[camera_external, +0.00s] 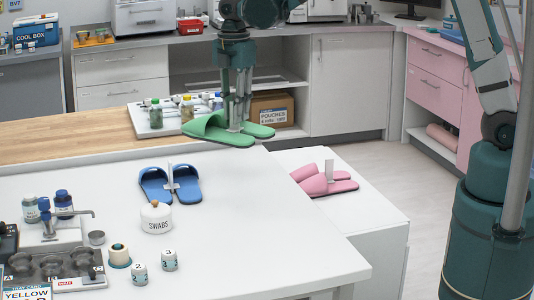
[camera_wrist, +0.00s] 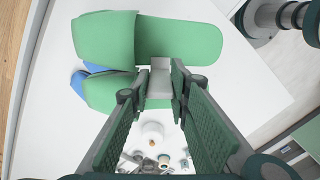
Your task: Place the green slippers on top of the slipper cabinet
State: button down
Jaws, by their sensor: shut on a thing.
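The green slippers (camera_external: 228,132) hang in the air in my gripper (camera_external: 238,122), above the white table's far part. My gripper is shut on the pale block between the two slippers. In the wrist view, the green slippers (camera_wrist: 180,40) lie across the fingertips of my gripper (camera_wrist: 160,88), with the pale block (camera_wrist: 159,77) between the fingers. A low white cabinet (camera_external: 378,217), which looks like the slipper cabinet, stands to the right of the table. Pink slippers (camera_external: 325,183) lie on its top.
Blue slippers (camera_external: 170,185) and a swabs jar (camera_external: 156,216) stand on the white table (camera_external: 270,240). Bottles, a tray and small numbered pots crowd its left front. The cabinet top is bare in front of and behind the pink slippers. Counters line the back.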

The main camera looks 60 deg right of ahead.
jog(key=w+d+n, duration=0.3)
jog(key=w+d, duration=0.1)
jog(key=d, duration=1)
jog(key=w+d+n, duration=0.2)
jog(key=w+d, duration=0.3)
jog(key=d, duration=0.9)
jog(key=s+d+f+n+b, duration=0.1)
jog(key=s+d+n, duration=0.15)
jog(key=d, duration=1.25)
jog(key=s+d+f+n+b, duration=0.1)
jog(key=d+n, duration=0.2)
jog(key=d, duration=1.3)
notch_tip(320, 180, down, 18)
jog(key=shift+a, duration=0.25)
jog(key=shift+f, duration=0.2)
notch_tip(320, 180, down, 6)
